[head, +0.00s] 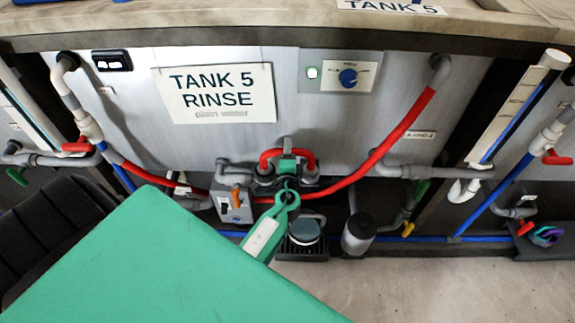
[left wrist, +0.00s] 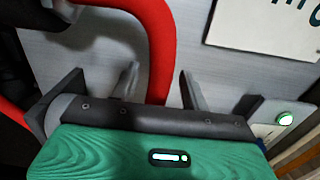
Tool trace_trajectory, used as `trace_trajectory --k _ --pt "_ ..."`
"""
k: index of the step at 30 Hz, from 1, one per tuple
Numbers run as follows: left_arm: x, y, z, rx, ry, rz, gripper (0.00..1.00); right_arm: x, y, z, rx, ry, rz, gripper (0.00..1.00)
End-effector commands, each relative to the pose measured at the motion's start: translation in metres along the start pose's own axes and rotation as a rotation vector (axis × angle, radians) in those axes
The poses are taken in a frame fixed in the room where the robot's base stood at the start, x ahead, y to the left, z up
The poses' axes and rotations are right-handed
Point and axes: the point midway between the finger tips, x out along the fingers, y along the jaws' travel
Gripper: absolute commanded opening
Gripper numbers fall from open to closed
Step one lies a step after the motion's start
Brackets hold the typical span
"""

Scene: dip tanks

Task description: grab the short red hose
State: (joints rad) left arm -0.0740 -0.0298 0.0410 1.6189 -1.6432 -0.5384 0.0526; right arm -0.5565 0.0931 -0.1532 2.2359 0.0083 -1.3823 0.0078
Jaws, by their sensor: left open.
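The short red hose (head: 302,153) is a small arch below the TANK 5 RINSE sign, low on the tank front in the head view. In the left wrist view a red hose (left wrist: 158,38) bends over from the upper left and runs down between grey fingers. My left gripper (head: 287,165) is small and green at the arch in the head view; in the left wrist view its fingers (left wrist: 160,80) stand apart on either side of the hose. It is open, and I cannot tell whether it touches the hose. My right gripper is not in view.
A longer red hose (head: 380,150) sweeps down from the upper right and passes close under the short one. A grey box with an orange switch (head: 235,205) sits just left. Grey pipes (head: 415,171) flank it. The floor (head: 420,285) at lower right is clear.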

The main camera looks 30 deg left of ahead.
Motion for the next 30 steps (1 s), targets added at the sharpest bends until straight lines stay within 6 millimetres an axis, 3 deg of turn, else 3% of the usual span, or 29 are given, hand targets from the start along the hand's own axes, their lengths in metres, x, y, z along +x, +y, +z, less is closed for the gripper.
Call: trace_trajectory --k 6,13,30 --pt "0.0003 0.0004 0.0001 0.0 0.0 0.0 0.44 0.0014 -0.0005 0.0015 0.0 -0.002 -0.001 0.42" --pt "0.0001 0.0004 0.0 0.0 0.0 0.001 0.0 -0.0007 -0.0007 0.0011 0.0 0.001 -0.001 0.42" --pt "-0.0002 0.0007 -0.0001 -0.001 0.0 0.001 0.0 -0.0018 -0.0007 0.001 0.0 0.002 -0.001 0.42"
